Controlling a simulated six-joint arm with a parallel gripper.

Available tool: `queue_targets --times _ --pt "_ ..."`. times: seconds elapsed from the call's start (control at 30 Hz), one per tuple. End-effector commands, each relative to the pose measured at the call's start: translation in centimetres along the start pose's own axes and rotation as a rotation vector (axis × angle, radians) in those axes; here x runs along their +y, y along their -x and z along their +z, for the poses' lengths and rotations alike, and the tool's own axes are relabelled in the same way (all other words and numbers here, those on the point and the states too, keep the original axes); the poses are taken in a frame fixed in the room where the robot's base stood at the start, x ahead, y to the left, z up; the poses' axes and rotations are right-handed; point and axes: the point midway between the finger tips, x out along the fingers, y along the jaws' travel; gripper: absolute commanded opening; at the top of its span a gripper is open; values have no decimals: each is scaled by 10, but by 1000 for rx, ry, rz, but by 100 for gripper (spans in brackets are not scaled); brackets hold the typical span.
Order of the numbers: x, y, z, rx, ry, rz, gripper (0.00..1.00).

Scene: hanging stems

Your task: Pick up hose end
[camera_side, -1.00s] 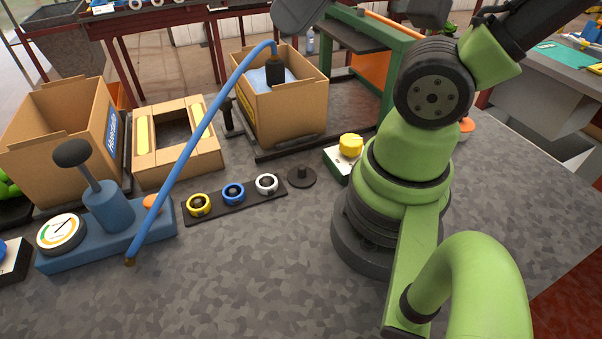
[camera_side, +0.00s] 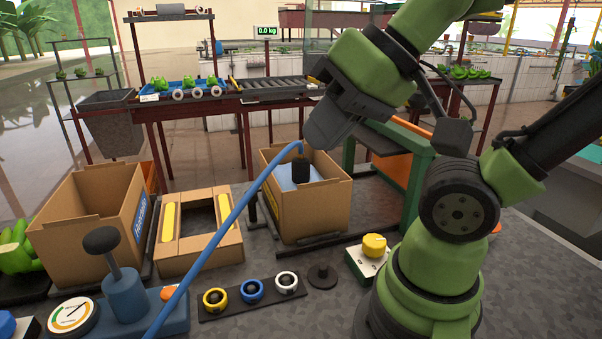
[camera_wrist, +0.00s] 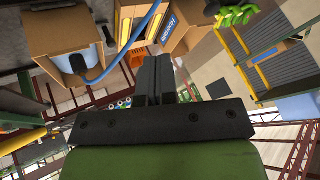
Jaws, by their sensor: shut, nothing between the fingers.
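The blue hose (camera_side: 215,243) rises from the bottom edge of the side view, slants up to the right and curves over into a cardboard box (camera_side: 322,215). A black cylindrical piece (camera_side: 301,171) stands in that box below the hose's curved top; whether the two join is unclear. The hose's lower end is out of frame. In the wrist view the hose (camera_wrist: 122,60) arcs beside the box. My gripper shows in the wrist view (camera_wrist: 153,62) with its black fingers shut and empty. In the side view its dark body hangs above the box; the fingertips are not clear there.
An open cardboard box (camera_side: 92,228) stands left, beside a low carton with yellow pieces (camera_side: 200,232). In front are a blue pump with gauge (camera_side: 125,295), a ring strip (camera_side: 252,292) and a yellow-knobbed box (camera_side: 372,250). A green frame (camera_side: 420,185) stands right of the hose's box.

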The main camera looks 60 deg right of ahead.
Motion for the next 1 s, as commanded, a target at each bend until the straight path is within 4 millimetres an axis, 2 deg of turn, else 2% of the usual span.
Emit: queue_targets --times 0.37,0.7,1.0 --pt "0 0 0 0 0 0 0" --pt "0 0 0 0 0 0 74" --pt "0 -1 -2 0 -1 5 74"
